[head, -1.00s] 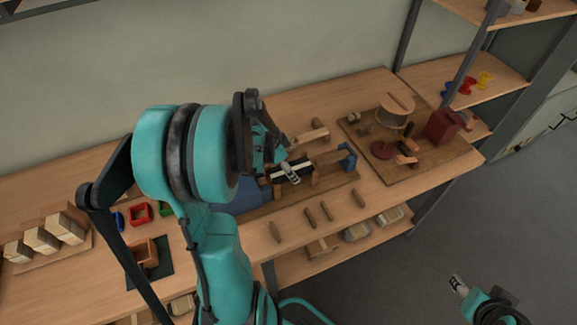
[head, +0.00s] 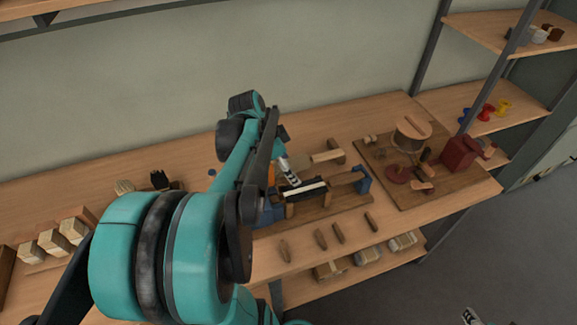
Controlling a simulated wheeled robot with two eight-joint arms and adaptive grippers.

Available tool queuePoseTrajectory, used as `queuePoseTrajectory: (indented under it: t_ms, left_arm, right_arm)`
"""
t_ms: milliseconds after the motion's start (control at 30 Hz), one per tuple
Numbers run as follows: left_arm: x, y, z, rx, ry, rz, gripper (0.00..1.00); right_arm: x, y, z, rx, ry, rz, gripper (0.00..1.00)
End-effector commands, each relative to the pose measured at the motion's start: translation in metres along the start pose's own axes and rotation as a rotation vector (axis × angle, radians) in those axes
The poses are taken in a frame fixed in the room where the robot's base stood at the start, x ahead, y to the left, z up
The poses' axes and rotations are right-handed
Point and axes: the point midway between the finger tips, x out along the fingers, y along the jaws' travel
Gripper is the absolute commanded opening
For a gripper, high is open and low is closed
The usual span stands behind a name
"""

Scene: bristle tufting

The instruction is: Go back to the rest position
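My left gripper (head: 288,171) is over the workbench, its pale fingertip area just behind and above the left end of a dark brush-like piece with a white strip (head: 306,191). The arm hides most of the gripper; its opening cannot be made out. The piece lies in a wooden fixture with a blue end block (head: 363,181), and a wooden handle (head: 346,178) is at its right. I cannot tell whether the gripper touches anything. Only the tip of my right gripper (head: 470,316) shows at the bottom edge, over the floor, away from the bench.
The workbench (head: 420,215) has several wooden pegs (head: 320,239) along its front. A board at right holds a round drum (head: 411,133) and a dark red box (head: 460,153). Pale blocks (head: 50,240) stand at left. A shelf post (head: 487,75) rises at right. The floor at right is clear.

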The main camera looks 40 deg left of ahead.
Motion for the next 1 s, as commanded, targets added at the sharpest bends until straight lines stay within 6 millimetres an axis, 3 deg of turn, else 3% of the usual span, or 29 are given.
queuePoseTrajectory:
  t_ms: [667,767,867,1000]
  left_arm:
    - [0.001,0.003,-0.002,-0.004,-0.001,-0.002,0.78]
    - [0.002,0.021,-0.013,-0.029,-0.012,-0.02,0.78]
    - [0.005,0.057,-0.031,-0.089,-0.022,-0.064,0.78]
    - [0.011,0.12,-0.051,-0.201,0.007,-0.153,0.78]
  right_arm:
    - [0.0,0.0,0.0,0.0,0.0,0.0,0.51]
    - [0.0,0.0,0.0,0.0,0.0,0.0,0.51]
    - [0.0,0.0,0.0,0.0,0.0,0.0,0.51]
    - [0.0,0.0,0.0,0.0,0.0,0.0,0.51]
